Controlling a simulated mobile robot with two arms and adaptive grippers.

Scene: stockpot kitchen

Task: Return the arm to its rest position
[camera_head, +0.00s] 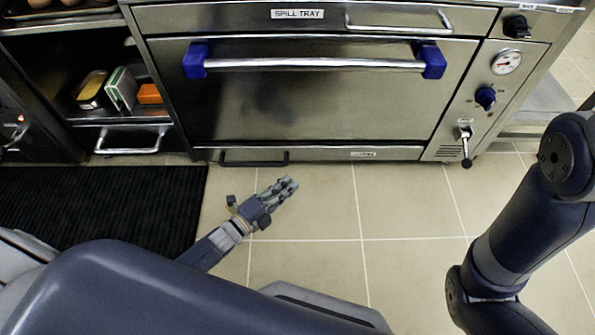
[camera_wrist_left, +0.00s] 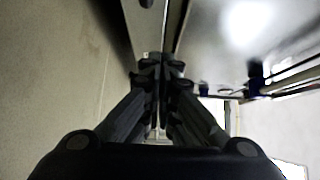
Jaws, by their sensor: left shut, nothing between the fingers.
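My left gripper (camera_head: 286,187) is shut and empty. In the head view it hangs low over the tiled floor, in front of the oven, its fingers pointing up and to the right. In the left wrist view its fingers (camera_wrist_left: 160,66) meet at the tips with nothing between them. My right arm (camera_head: 510,225) comes in at the right side of the head view. Its gripper is out of view.
A steel oven (camera_head: 310,105) with a blue-ended handle (camera_head: 315,64) fills the back. An open cabinet with several boxes (camera_head: 122,88) stands at the left. A black mat (camera_head: 95,210) lies on the floor. The floor (camera_head: 400,205) between my arms is clear.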

